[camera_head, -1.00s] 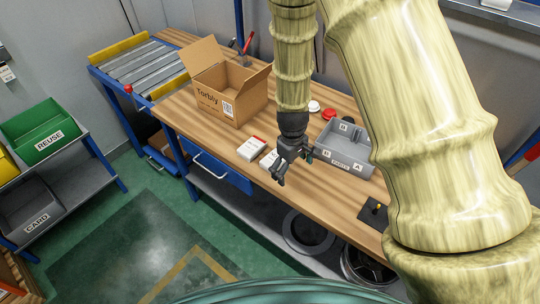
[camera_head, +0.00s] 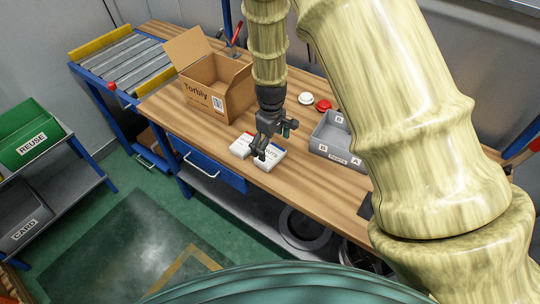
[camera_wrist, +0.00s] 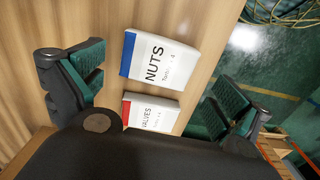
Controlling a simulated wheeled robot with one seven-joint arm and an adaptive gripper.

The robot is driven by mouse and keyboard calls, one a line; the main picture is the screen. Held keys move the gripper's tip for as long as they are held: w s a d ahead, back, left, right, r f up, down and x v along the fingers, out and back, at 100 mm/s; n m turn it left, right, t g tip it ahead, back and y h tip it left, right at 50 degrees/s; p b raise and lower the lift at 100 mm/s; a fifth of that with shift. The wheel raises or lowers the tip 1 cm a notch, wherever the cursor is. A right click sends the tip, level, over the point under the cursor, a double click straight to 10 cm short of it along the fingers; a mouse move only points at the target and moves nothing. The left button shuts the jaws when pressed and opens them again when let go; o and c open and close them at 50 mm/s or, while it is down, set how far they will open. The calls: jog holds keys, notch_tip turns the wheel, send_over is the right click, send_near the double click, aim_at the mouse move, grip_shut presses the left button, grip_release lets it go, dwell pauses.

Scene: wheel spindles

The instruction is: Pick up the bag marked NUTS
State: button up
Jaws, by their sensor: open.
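The bag marked NUTS (camera_wrist: 160,58) is white with a blue band at one end and lies flat on the wooden bench. In the head view the NUTS bag (camera_head: 268,161) is partly hidden behind my gripper (camera_head: 263,154). In the wrist view my gripper (camera_wrist: 150,95) is open, with one green-padded finger to either side of the bags. It appears to hold nothing. A second white bag with a red band, marked VALVES (camera_wrist: 152,111), lies next to the NUTS bag. It also shows in the head view (camera_head: 241,146), left of my gripper.
An open cardboard box (camera_head: 209,92) stands on the bench behind and left of my gripper. A grey divided tray (camera_head: 332,151) stands to the right. Red (camera_head: 323,105) and white (camera_head: 305,98) round objects lie behind. The bench's front edge is close to the bags.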

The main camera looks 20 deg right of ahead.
aim_at(270, 154)
jog(key=shift+w+f+p, duration=0.15)
jog(key=shift+f+p, duration=0.35)
jog(key=shift+f, duration=0.35)
jog(key=shift+w+f+p, duration=0.1)
jog(key=shift+f+p, duration=0.4)
jog(key=shift+f, duration=1.35)
jog(key=shift+c, duration=0.2)
jog(key=c, duration=0.7)
